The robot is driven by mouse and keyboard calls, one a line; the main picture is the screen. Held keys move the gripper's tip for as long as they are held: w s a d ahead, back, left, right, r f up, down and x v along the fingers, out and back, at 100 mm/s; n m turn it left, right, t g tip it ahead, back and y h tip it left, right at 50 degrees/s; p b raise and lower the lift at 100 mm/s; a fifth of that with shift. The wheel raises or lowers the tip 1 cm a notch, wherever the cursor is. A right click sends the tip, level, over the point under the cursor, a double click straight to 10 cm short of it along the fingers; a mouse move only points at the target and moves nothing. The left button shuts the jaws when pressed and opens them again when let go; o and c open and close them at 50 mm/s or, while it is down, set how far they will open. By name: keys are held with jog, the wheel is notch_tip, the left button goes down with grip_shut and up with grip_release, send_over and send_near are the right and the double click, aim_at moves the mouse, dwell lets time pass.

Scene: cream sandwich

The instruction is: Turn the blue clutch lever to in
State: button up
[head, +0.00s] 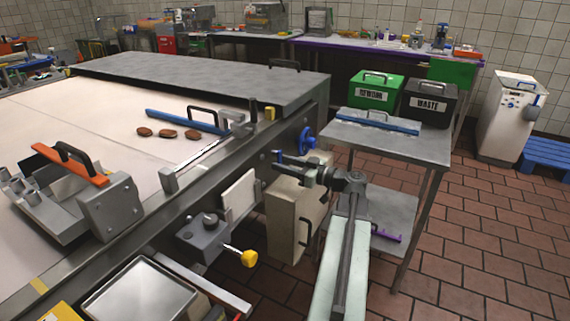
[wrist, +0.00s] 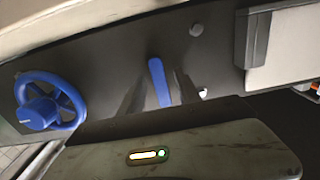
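The blue clutch lever (wrist: 159,82) is a short, rounded bar on the grey side plate of the machine, slightly tilted in the wrist view. My gripper (wrist: 158,88) is open, its two dark fingers apart on either side of the lever. I see gaps between the fingers and the lever; whether they touch anywhere I cannot tell. In the head view my gripper (head: 278,160) reaches left to the machine's side, just below the blue handwheel. I cannot make out the lever there. No in or out marking is readable.
A grey box (wrist: 255,50) is to the right. A beige box (head: 290,222) is under my gripper; a metal side table (head: 425,147) stands to the right.

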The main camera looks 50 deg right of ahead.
jog(key=shift+c, duration=0.3)
jog(key=shift+w, duration=0.1)
grip_shut()
jog(key=shift+r, duration=0.1)
dwell(1.0)
